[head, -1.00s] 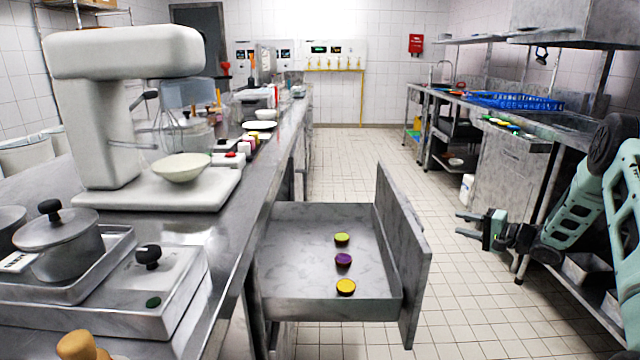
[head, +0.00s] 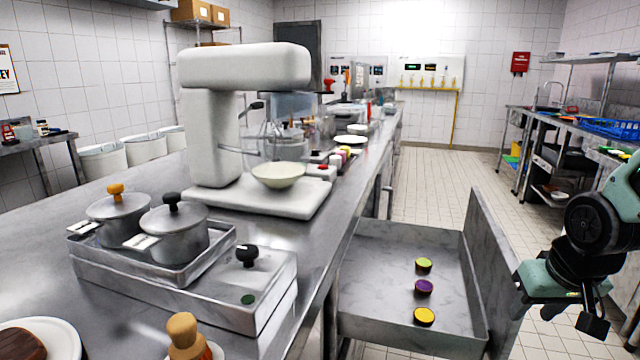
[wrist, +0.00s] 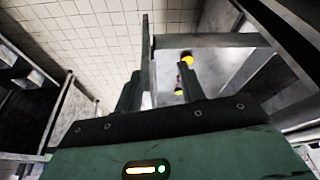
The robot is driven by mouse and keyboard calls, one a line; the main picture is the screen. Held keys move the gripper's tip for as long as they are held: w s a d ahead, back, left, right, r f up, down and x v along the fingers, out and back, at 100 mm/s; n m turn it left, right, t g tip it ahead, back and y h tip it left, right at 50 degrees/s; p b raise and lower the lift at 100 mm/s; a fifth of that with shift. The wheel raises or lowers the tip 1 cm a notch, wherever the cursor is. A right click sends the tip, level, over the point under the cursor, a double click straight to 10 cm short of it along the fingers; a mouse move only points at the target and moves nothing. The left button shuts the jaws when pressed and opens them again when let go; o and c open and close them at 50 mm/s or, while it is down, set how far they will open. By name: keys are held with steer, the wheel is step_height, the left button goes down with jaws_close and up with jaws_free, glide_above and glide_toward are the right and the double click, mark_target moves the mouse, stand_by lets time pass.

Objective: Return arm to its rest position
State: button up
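My gripper is at the right edge of the head view (head: 592,318), just right of the open drawer's front panel. In the wrist view (wrist: 158,85) its two dark fingers stand apart with nothing held between them. The drawer's upright front panel (wrist: 147,60) shows beyond the gap. My arm is bent, with its upper part cut off by the right edge of the head view.
The open drawer (head: 385,322) juts from the steel counter (head: 310,255) and holds green, purple and yellow-topped round items (head: 424,288). A mixer (head: 235,110) and pots (head: 175,228) stand on the counter. Aisle floor (head: 440,175) is clear.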

steer(key=s+a+r+n+g+y, duration=0.15)
steer(key=s+a+n, duration=0.35)
steer(key=s+a, duration=0.5)
steer(key=s+a+r+n+g+h, duration=0.1)
steer(key=s+a+r+n+g, duration=0.2)
steer(key=s+a, duration=0.7)
step_height(320, 180, up, 11)
steer(key=w+p, duration=0.2)
steer(key=p, duration=1.1)
steer(key=shift+a+n, duration=0.35)
steer(key=shift+n, duration=0.05)
